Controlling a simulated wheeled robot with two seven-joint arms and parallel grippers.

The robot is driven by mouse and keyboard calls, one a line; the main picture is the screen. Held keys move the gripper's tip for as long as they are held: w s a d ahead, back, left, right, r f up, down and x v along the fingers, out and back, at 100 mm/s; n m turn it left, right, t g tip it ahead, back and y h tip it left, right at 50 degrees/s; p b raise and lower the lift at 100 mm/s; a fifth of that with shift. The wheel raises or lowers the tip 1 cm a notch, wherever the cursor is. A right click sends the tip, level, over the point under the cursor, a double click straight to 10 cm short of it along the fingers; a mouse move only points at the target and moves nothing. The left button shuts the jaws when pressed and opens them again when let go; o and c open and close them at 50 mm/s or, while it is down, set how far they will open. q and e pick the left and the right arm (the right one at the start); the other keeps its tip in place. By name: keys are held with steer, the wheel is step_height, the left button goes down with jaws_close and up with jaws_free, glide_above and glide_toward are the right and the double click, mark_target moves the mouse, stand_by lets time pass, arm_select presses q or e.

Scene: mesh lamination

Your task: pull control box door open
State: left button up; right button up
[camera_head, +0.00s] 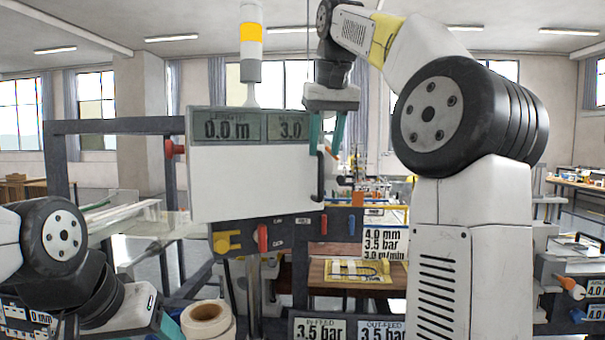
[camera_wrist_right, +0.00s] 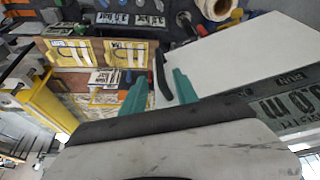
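The control box door (camera_head: 250,183) is a white panel under the display panel. It looks closed, and its black bar handle (camera_head: 319,178) stands upright at its right edge. My right gripper (camera_head: 326,146) points down from above at the handle's top, with its two teal fingers apart. In the right wrist view the black handle (camera_wrist_right: 161,74) shows between and just beyond the open fingertips (camera_wrist_right: 160,80). Contact cannot be seen. The white door also shows there (camera_wrist_right: 255,55). My left gripper (camera_head: 160,322) is low at the left, away from the door, its fingers mostly cut off.
The display panel (camera_head: 248,126) reads 0.0 m and 3.0. A red knob (camera_head: 175,149) sticks out left of the box. Below the door is a rail with coloured levers (camera_head: 263,238). A tape roll (camera_head: 208,318) lies at the front. A wooden board (camera_head: 318,295) is behind, lower right.

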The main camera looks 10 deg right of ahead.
mark_target(322, 165)
steer(key=x, duration=0.7)
steer(key=shift+w+f, duration=0.2)
steer(key=shift+f, duration=0.1)
jaws_close()
stand_by(1.2)
